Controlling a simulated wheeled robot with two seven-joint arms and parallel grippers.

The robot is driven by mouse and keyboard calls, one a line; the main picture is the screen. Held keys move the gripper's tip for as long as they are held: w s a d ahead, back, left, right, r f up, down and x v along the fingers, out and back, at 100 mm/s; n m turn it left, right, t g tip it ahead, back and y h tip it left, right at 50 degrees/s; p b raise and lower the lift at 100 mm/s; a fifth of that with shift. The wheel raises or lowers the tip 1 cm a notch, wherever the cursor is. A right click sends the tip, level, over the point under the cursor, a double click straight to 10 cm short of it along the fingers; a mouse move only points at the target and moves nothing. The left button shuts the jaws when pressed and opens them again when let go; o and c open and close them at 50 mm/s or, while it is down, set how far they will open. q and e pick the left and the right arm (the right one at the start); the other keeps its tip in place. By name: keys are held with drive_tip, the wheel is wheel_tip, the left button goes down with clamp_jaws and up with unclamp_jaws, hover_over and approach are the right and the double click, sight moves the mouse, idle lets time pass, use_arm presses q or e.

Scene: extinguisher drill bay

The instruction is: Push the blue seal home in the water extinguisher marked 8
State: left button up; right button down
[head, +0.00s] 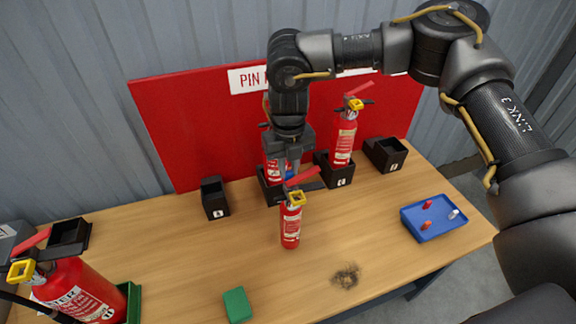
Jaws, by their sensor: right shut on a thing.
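My right gripper (284,165) points down above the middle of the table and is shut on a small blue piece (289,166), likely the blue seal, mostly hidden by the fingers. Just below it a small red extinguisher (291,228) stands upright on the bare table, with a yellow collar and a raised red lever. I cannot tell whether the blue piece touches it. Other red extinguishers stand in black holders behind, one (342,138) at the right and one (271,168) partly behind my gripper. The numbers are too small to read, so I cannot tell which is marked 8. My left gripper is out of view.
A large red extinguisher (76,287) stands at the front left by a green holder. Black holders (385,154) stand along the back. A blue tray (431,234) with small coloured pieces is at the right. A green block (237,305) lies at the front.

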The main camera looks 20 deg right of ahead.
drive_tip(key=c, duration=1.2)
unclamp_jaws()
drive_tip(key=shift+c, duration=0.2)
drive_tip(key=shift+r, duration=0.1)
